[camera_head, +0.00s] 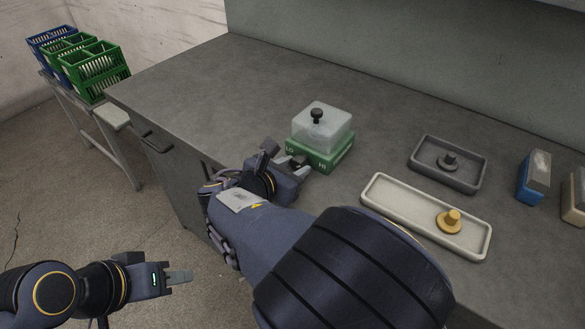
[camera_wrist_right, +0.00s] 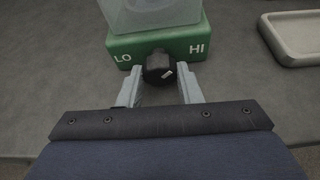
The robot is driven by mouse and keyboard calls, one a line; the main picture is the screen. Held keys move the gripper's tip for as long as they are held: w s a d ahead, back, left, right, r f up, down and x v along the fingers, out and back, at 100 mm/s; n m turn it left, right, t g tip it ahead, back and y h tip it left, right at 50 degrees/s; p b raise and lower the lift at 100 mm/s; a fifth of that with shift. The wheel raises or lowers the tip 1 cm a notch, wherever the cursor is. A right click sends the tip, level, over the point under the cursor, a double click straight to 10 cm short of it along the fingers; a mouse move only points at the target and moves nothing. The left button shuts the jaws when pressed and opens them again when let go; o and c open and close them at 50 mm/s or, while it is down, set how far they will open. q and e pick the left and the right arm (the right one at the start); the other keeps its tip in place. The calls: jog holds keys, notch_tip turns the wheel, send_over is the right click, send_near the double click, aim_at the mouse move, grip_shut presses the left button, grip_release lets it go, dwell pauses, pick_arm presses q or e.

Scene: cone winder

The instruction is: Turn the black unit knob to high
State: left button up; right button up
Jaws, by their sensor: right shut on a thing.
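The green unit (camera_head: 325,158) stands on the grey bench with a clear cover (camera_head: 323,128) on top, which has a dark knob on its lid. In the right wrist view its green front (camera_wrist_right: 118,46) reads LO at left and HI at right. My right gripper (camera_wrist_right: 160,72) is shut on this knob, one finger on each side. In the head view it reaches the unit's front (camera_head: 284,158). My left gripper (camera_head: 180,277) hangs over the floor, away from the bench; its finger gap cannot be made out.
A pale tray (camera_head: 395,203) with a yellow knobbed piece (camera_head: 449,221) and a dark tray (camera_head: 469,178) with a dark knobbed piece lie to the right. Blue (camera_head: 530,180) and tan boxes stand further right. Crates (camera_head: 95,70) sit on a side stand. The bench behind the unit is clear.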

jog(key=shift+f+m+t+y+b, duration=0.2)
jog(key=shift+m+t+y+b, duration=0.1)
jog(key=shift+m+y+b, duration=0.3)
jog(key=shift+r, duration=0.1)
jog(key=shift+r+m, duration=0.1)
jog(key=shift+m, duration=0.2)
jog(key=o, duration=1)
jog(key=shift+c, duration=0.2)
jog(key=shift+s, duration=0.1)
jog(key=v, duration=0.7)
jog(key=shift+s+a+p, duration=0.15)
jog(key=shift+s+p, duration=0.2)
jog(key=shift+p, duration=0.1)
